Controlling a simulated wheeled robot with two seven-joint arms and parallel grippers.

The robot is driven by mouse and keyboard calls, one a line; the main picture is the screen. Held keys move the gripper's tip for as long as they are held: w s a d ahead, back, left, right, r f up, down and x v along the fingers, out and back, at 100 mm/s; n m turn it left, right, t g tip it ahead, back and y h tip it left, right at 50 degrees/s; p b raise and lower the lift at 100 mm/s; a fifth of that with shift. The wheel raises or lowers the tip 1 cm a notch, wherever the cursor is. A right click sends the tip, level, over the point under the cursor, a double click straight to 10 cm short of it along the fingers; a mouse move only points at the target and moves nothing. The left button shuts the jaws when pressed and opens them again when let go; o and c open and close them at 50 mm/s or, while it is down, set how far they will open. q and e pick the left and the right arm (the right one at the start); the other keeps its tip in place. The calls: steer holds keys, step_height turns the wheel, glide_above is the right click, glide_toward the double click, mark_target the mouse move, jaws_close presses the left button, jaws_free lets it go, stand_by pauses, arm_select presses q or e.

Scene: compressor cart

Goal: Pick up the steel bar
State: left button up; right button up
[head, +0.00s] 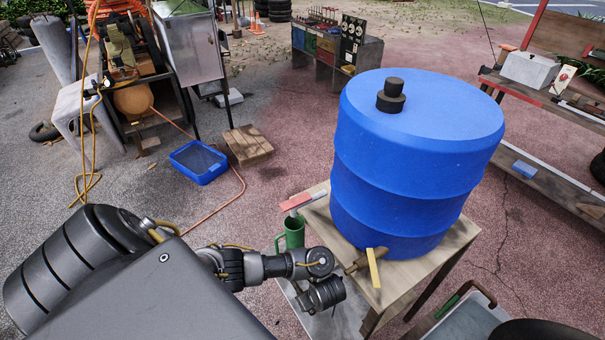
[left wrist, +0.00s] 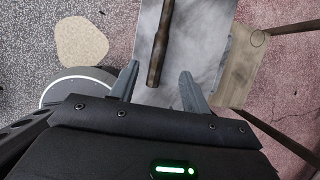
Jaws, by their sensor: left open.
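A dark brown bar (left wrist: 161,40), which I take to be the steel bar, lies lengthwise on a pale grey surface (left wrist: 205,50) in the left wrist view. My left gripper (left wrist: 158,80) is open, and the bar's near end shows between its two fingers. I cannot tell how far below the fingers it lies. In the head view my left gripper (head: 323,296) hangs beside the small wooden table, above a grey surface. The bar on that surface cannot be made out there. My right gripper is not in view.
A large blue drum (head: 410,170) stands on the wooden table (head: 430,262). A green can (head: 290,233) stands left of the table. A blue bin (head: 199,163) sits farther back.

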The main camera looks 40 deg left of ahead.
arm_select(q)
steer(key=shift+b+x, duration=0.4)
steer(key=shift+x, duration=0.7)
steer(key=shift+a+f+b, duration=0.15)
steer(key=shift+f+b, duration=0.2)
steer(key=b+x, duration=0.2)
steer(key=x, duration=0.2)
steer(key=shift+a+f+b, duration=0.15)
steer(key=shift+a+b, duration=0.05)
steer(key=shift+b, duration=0.15)
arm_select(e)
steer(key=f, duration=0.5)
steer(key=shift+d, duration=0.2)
arm_select(q)
jaws_close()
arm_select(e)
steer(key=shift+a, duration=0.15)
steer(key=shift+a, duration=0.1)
